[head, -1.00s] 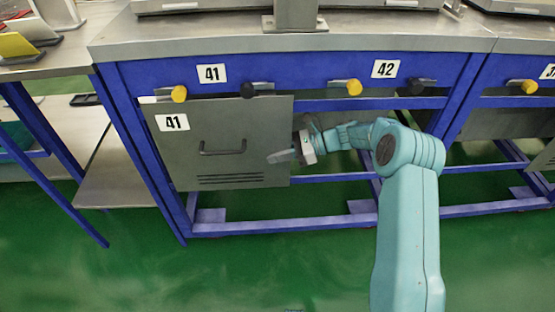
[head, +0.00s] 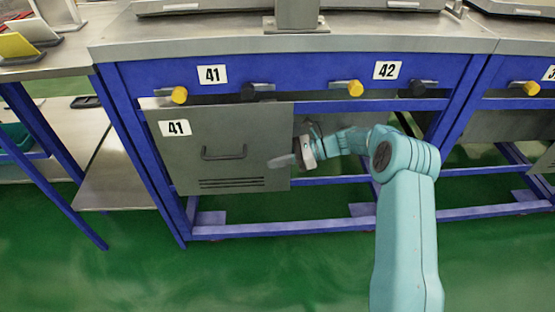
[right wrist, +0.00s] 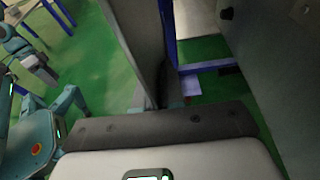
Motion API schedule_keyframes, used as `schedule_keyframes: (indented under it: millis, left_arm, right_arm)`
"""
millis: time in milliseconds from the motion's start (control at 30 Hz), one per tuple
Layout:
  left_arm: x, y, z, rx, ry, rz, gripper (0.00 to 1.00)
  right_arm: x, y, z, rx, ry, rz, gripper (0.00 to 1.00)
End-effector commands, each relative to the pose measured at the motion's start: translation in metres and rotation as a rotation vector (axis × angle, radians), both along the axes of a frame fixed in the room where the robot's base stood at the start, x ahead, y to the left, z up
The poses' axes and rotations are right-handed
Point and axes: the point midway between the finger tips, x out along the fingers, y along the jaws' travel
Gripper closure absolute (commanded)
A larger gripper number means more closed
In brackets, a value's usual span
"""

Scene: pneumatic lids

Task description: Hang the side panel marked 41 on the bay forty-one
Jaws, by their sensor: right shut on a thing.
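The grey side panel marked 41 (head: 235,125) stands roughly upright in front of bay forty-one, with its label at upper left and a dark handle in the middle. Its top edge is just below the yellow knob (head: 179,95) and the black knob (head: 248,91) under the frame's 41 label (head: 212,74). I cannot tell whether it touches the frame behind. My right gripper (head: 284,160) is shut on the panel's right edge. In the right wrist view the panel (right wrist: 140,45) shows nearly edge-on above the gripper.
Bay 42, right of the panel, has its own yellow knob (head: 355,88) and black knob (head: 417,88), with a grey panel behind my arm. A blue-legged table (head: 45,70) stands at left. The green floor (head: 270,275) in front is clear.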

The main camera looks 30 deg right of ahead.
Motion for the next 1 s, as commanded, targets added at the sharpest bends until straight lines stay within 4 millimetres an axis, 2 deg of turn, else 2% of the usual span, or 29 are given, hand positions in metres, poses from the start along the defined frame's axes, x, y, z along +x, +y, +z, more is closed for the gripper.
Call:
schedule_keyframes:
  millis: [467, 500, 567, 867, 1000]
  left_arm:
    - [0.0, 0.0, 0.0, 0.0, 0.0, 0.0, 0.0]
    - [0.0, 0.0, 0.0, 0.0, 0.0, 0.0, 0.0]
    - [0.0, 0.0, 0.0, 0.0, 0.0, 0.0, 0.0]
    - [0.0, 0.0, 0.0, 0.0, 0.0, 0.0, 0.0]
    - [-0.001, -0.001, 0.006, 0.0, 0.001, -0.003, 0.0]
  right_arm:
    - [0.0, 0.0, -0.003, 0.001, -0.002, -0.001, 1.0]
    - [0.0, 0.0, -0.003, 0.001, -0.002, -0.001, 0.82]
    - [0.0, 0.0, -0.004, 0.0, -0.002, -0.001, 0.63]
    - [-0.001, -0.001, -0.005, -0.002, 0.002, 0.0, 0.62]
    - [-0.008, -0.015, 0.002, -0.002, 0.001, -0.003, 0.62]
